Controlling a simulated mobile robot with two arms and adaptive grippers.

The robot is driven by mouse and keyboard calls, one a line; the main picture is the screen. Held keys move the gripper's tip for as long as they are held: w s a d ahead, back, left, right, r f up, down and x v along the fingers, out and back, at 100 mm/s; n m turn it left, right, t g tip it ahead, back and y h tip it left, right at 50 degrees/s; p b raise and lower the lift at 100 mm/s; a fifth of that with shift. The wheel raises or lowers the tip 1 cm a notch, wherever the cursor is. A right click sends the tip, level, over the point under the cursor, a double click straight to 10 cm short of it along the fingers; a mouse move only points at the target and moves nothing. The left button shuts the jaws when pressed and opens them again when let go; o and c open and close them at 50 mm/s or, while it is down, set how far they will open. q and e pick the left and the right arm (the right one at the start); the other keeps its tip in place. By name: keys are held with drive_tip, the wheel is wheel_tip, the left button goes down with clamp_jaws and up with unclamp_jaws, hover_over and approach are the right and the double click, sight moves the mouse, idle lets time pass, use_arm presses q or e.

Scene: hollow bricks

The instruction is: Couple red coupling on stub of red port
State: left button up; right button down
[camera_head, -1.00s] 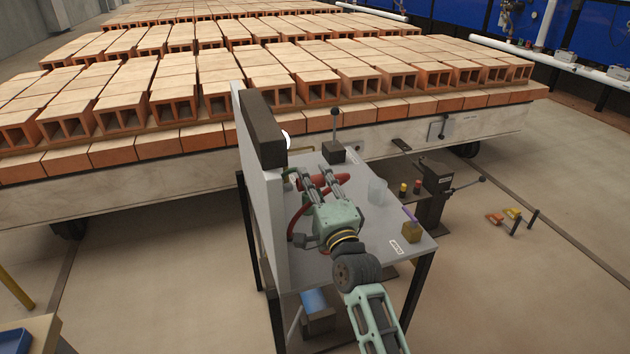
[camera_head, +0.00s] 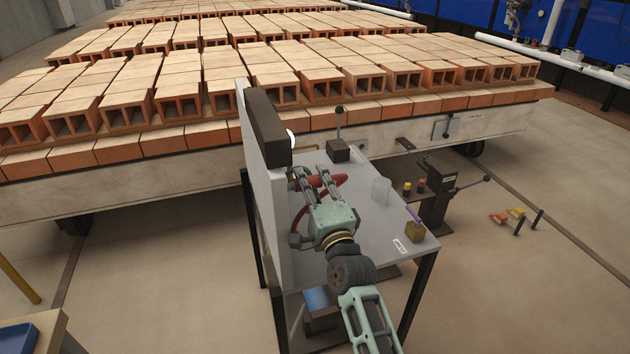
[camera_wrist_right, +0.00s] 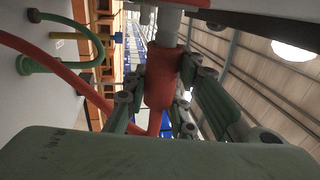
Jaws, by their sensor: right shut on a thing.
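My right gripper (camera_head: 309,178) is shut on the red coupling (camera_wrist_right: 162,80), close to the upright grey panel (camera_head: 262,195) on the table. In the right wrist view the coupling sits between the finger pads, with a light grey cylindrical stub (camera_wrist_right: 169,24) at its upper end, roughly in line. The two look touching or overlapping; how far the coupling is on cannot be told. A bit of red (camera_wrist_right: 192,3) shows at the stub's far end. A red hose (camera_wrist_right: 62,68) runs across the wrist view. In the head view the gripper largely hides the coupling. My left gripper is not in view.
A green fitting with its hose (camera_wrist_right: 38,64) and a yellow fitting (camera_wrist_right: 68,36) are on the panel side. The table holds a clear cup (camera_head: 380,190), a yellowish block (camera_head: 415,231) and a dark box with a lever (camera_head: 338,151). Brick stacks stand behind.

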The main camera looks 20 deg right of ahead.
drive_tip(key=shift+a+p, duration=0.3)
drive_tip(key=shift+a, duration=1.1)
drive_tip(key=c, duration=1.4)
unclamp_jaws()
drive_tip(key=shift+s, duration=0.1)
drive_tip(key=v, duration=1.2)
